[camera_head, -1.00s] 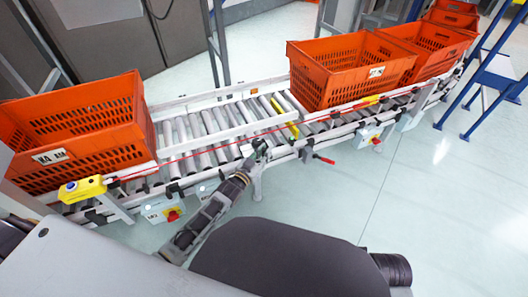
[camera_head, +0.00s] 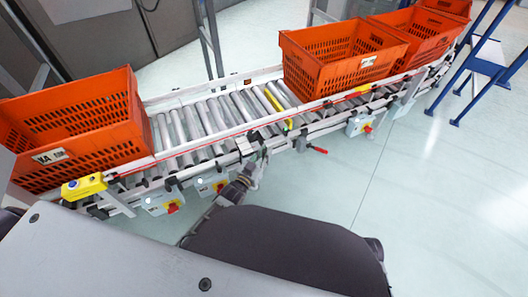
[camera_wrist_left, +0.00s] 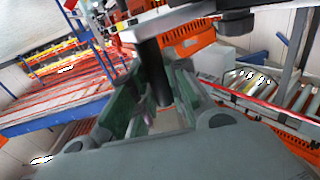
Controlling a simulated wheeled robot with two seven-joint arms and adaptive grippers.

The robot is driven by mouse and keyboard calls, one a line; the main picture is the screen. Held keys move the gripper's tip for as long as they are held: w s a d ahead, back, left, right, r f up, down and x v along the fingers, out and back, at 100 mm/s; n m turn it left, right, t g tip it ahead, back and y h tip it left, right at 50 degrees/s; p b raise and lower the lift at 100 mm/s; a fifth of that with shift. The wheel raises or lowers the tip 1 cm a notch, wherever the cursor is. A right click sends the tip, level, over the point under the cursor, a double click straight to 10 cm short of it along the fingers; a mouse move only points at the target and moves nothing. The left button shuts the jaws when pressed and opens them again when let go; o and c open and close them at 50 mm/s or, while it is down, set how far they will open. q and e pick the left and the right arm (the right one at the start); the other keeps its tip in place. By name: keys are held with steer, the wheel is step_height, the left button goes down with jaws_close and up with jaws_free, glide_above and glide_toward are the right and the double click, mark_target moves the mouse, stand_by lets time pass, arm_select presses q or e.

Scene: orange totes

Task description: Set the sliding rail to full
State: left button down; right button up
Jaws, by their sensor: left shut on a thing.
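The sliding rail (camera_head: 200,147) is a long pale bar along the near side of the roller conveyor (camera_head: 205,120). My left gripper (camera_head: 248,156) is at the conveyor's near edge, against the rail's underside. In the left wrist view, the green-padded fingers of my left gripper (camera_wrist_left: 160,98) are closed around a dark upright handle (camera_wrist_left: 154,70) below a pale bar. The fingertips are small and partly hidden in the head view. My right gripper is not in view.
An orange tote (camera_head: 75,130) stands at the conveyor's left end and another (camera_head: 335,65) to the right. A yellow box (camera_head: 84,187) and red-knobbed switch boxes (camera_head: 163,203) line the near side. A small green light (camera_head: 287,125) shows. Rollers between the totes are bare.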

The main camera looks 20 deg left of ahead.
arm_select(q)
steer(key=shift+s+d+f, duration=0.15)
steer(key=shift+d, duration=0.05)
steer(key=c, duration=1.6)
jaws_free()
steer(key=shift+o, duration=1.1)
steer(key=shift+s, duration=0.1)
steer(key=shift+s+a, duration=0.1)
steer(key=shift+v, duration=5.8)
